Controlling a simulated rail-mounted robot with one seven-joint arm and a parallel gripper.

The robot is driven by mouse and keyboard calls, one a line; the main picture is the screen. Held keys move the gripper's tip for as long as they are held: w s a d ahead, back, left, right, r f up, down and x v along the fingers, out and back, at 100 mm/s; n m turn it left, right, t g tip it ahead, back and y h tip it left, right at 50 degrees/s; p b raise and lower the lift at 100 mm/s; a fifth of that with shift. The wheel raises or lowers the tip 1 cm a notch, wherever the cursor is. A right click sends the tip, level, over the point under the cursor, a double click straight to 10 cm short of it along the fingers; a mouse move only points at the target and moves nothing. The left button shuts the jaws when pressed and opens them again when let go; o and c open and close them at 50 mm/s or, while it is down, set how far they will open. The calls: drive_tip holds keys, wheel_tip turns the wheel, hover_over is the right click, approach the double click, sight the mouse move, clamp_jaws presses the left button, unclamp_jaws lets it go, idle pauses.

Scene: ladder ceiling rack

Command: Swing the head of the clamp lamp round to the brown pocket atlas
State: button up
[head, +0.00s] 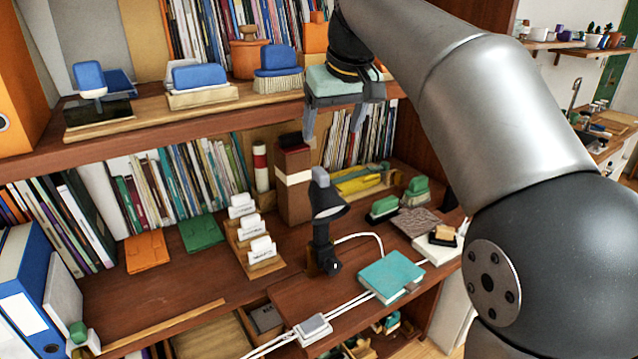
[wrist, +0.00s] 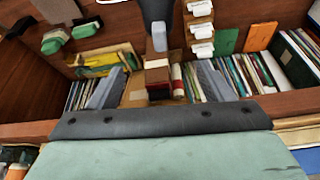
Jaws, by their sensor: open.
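The black clamp lamp (head: 322,245) stands upright on the desk board. Its dark, grey-tipped head (head: 329,200) faces to the right; the grey tip also shows in the wrist view (wrist: 159,38). A flat brown patterned item (head: 418,222) lies right of the lamp and may be the brown pocket atlas; I cannot tell for sure. An orange-brown booklet (head: 147,252) lies at the left. My gripper (head: 334,122) is open and empty, above and apart from the lamp, with both fingers also in the wrist view (wrist: 158,88).
A tall brown box (head: 293,200) stands behind the lamp, beside a card holder (head: 256,262). A teal book (head: 391,275) and white cables lie in front. Green-topped brushes (head: 384,207) sit at the right. The upper shelf (head: 190,118) edge is close to my gripper.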

sight(318, 181)
drive_tip(key=x, duration=1.6)
drive_tip(key=shift+f, duration=0.3)
drive_tip(key=shift+c, duration=0.3)
drive_tip(key=c, duration=1.3)
drive_tip(key=shift+a, duration=0.1)
